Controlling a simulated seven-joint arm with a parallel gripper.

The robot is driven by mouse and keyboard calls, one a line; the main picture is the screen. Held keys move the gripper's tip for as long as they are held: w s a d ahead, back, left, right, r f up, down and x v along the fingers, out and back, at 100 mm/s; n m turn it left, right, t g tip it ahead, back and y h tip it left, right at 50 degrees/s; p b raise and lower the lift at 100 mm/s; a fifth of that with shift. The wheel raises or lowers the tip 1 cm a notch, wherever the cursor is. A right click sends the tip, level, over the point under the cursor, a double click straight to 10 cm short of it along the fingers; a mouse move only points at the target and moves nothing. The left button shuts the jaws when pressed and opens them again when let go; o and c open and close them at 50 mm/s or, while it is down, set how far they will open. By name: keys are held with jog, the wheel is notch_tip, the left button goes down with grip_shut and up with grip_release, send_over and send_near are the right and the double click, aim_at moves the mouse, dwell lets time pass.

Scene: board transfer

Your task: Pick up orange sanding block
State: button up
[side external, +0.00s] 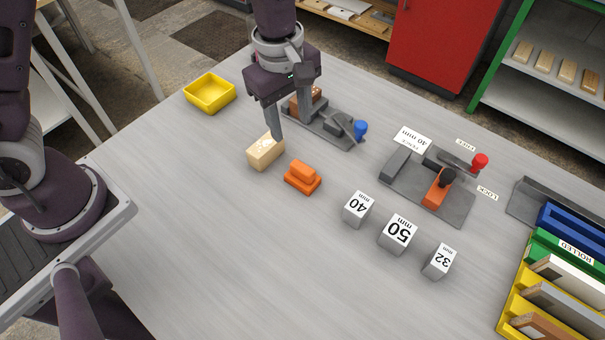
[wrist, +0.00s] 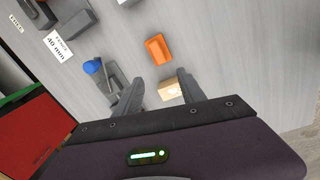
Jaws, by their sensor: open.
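The orange sanding block (side external: 303,177) lies on the grey table, with a narrower raised top on a wider base. It also shows in the wrist view (wrist: 158,49), beyond my fingertips. My gripper (side external: 296,128) is open and points down, behind the sanding block and above the area of a tan wooden block and a clamp fixture. In the wrist view its two fingers (wrist: 160,76) are spread apart, with nothing orange between them. The sanding block is apart from the gripper and fully in sight.
The tan block (side external: 265,151) stands left of the sanding block. A blue-knobbed fixture (side external: 336,128) holds a brown block. Labelled grey cubes (side external: 398,234) and a red-knobbed fixture (side external: 428,188) are to the right. A yellow tray (side external: 209,93) is at the back left. The front table is clear.

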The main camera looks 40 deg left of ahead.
aim_at(303, 167)
jog(key=f, duration=0.2)
jog(key=d+f+n, duration=0.1)
jog(key=f, duration=0.1)
jog(key=f+n, duration=0.1)
jog(key=f, duration=0.1)
jog(key=shift+w+d+f+g, duration=0.1)
jog(key=shift+w+d+g, duration=0.2)
jog(key=shift+d+g, duration=0.1)
jog(key=shift+n, duration=0.3)
notch_tip(303, 167, down, 8)
jog(key=shift+w+d+r, duration=0.15)
jog(key=shift+r, duration=0.1)
grip_shut()
jog(key=shift+r, duration=0.15)
notch_tip(303, 167, up, 10)
jog(key=shift+f, duration=0.1)
